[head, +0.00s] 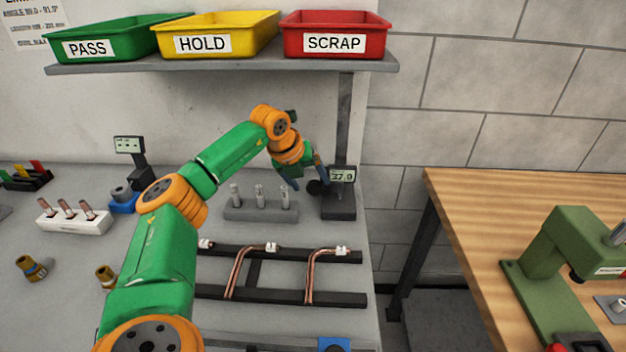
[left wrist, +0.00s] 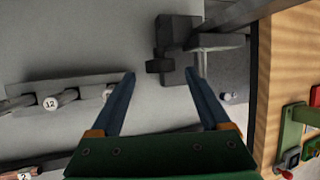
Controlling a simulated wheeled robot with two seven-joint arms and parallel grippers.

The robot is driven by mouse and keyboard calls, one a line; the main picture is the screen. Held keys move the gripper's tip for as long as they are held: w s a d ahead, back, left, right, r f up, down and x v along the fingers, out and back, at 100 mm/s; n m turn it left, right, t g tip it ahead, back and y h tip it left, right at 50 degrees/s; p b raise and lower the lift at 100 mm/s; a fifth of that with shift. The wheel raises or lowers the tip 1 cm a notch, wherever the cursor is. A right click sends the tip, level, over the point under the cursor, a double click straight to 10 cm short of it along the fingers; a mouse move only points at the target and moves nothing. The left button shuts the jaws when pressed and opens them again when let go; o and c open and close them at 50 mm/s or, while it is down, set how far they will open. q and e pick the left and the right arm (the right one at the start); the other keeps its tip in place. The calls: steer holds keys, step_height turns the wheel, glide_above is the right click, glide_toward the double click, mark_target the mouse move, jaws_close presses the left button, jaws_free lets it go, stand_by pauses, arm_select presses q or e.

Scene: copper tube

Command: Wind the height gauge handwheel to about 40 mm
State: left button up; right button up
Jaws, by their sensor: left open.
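The height gauge (head: 338,207) stands at the back right of the grey bench, with a dark base and column. Its small display (head: 342,175) seems to read 37.0, though the first digit is hard to make out. The dark handwheel (head: 314,187) is on the gauge's left side. My left gripper (head: 308,184) is open, its blue fingers pointing down at the handwheel. In the left wrist view the handwheel (left wrist: 160,66) appears between the open fingertips (left wrist: 160,74); I cannot tell whether they touch it. My right gripper is not in view.
A grey block with several pins (head: 260,212) stands just left of the gauge. Copper tubes on a dark rack (head: 285,252) lie in front. A shelf (head: 225,66) with green, yellow and red trays hangs above. A wooden table (head: 500,205) is at right.

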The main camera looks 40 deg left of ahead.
mark_target(312, 184)
arm_select(q)
steer(key=x, duration=0.3)
steer(key=shift+w+a, duration=0.1)
steer(key=shift+a, duration=0.1)
steer(key=shift+d+r, duration=0.1)
steer(key=shift+r, duration=0.05)
steer(key=shift+c, duration=0.4)
steer(key=c, duration=0.4)
steer(key=shift+r, duration=0.15)
jaws_close()
steer(key=p, duration=0.3)
steer(key=shift+d+r+g+y, duration=0.2)
steer(key=shift+r+g+y, duration=0.2)
steer(key=shift+f+p, duration=0.15)
steer(key=shift+p, duration=0.3)
steer(key=shift+f+g+y, duration=0.2)
steer(key=shift+g+y, duration=0.1)
